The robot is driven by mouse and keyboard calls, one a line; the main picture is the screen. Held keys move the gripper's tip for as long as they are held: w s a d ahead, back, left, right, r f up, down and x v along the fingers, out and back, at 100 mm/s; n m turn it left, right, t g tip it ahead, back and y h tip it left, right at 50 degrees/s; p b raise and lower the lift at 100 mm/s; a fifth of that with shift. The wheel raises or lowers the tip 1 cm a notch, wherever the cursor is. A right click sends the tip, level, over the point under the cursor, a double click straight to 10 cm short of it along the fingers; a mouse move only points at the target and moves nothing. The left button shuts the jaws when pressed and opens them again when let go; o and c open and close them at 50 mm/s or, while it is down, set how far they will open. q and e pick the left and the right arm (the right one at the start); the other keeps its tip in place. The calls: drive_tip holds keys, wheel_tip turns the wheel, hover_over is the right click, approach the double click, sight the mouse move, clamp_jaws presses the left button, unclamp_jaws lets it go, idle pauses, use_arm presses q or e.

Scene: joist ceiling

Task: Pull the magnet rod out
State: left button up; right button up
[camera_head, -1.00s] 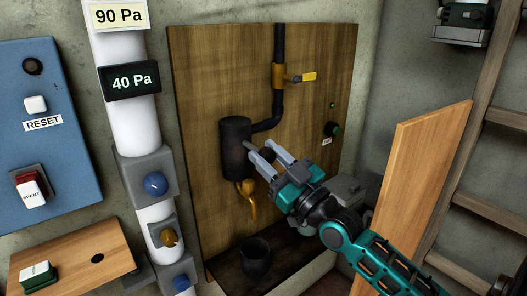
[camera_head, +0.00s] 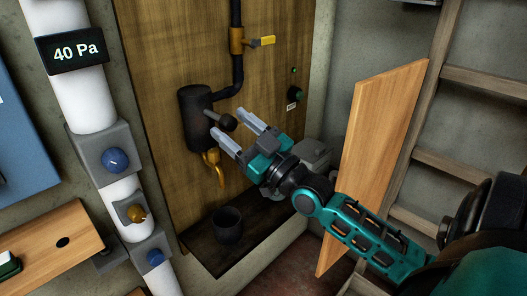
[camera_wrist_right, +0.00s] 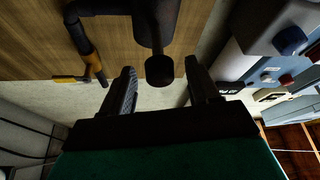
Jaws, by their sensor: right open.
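The magnet rod (camera_head: 216,116) sticks out of the side of a dark cylinder (camera_head: 195,120) on the wooden board. It has a grey shaft and a dark round knob (camera_head: 228,122). My right gripper (camera_head: 227,121) is open, with one finger on either side of the knob. In the right wrist view the knob (camera_wrist_right: 160,70) sits between the two fingertips, with space visible on both sides. The gripper does not hold it. My left gripper is not in view.
A black pipe with a yellow-handled valve (camera_head: 262,41) rises from the cylinder. A brass tap (camera_head: 214,170) hangs below it, above a dark cup (camera_head: 228,224). A wooden panel (camera_head: 372,150) stands right of my arm. A white column (camera_head: 85,95) with dials is left.

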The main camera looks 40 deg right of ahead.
use_arm(q)
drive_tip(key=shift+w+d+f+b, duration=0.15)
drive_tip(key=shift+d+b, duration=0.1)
drive_tip(key=shift+b, duration=0.2)
use_arm(e)
drive_tip(key=v, duration=1.1)
drive_tip(key=shift+s, duration=0.3)
use_arm(q)
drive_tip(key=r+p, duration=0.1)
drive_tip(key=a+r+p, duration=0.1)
drive_tip(key=p, duration=0.1)
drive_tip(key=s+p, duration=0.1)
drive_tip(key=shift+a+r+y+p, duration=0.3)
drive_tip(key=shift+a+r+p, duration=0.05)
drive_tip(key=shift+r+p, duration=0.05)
use_arm(e)
drive_tip(key=s+a+f+m+g+h, duration=0.1)
drive_tip(key=a+f+g, duration=0.4)
drive_tip(key=f, duration=0.8)
drive_tip(key=s+a+f+m+g+h, duration=0.1)
drive_tip(key=s+a+f+g, duration=0.2)
drive_tip(key=a+f+g, duration=0.3)
drive_tip(key=a+f, duration=0.4)
drive_tip(key=f, duration=0.3)
drive_tip(key=shift+s+m, duration=0.4)
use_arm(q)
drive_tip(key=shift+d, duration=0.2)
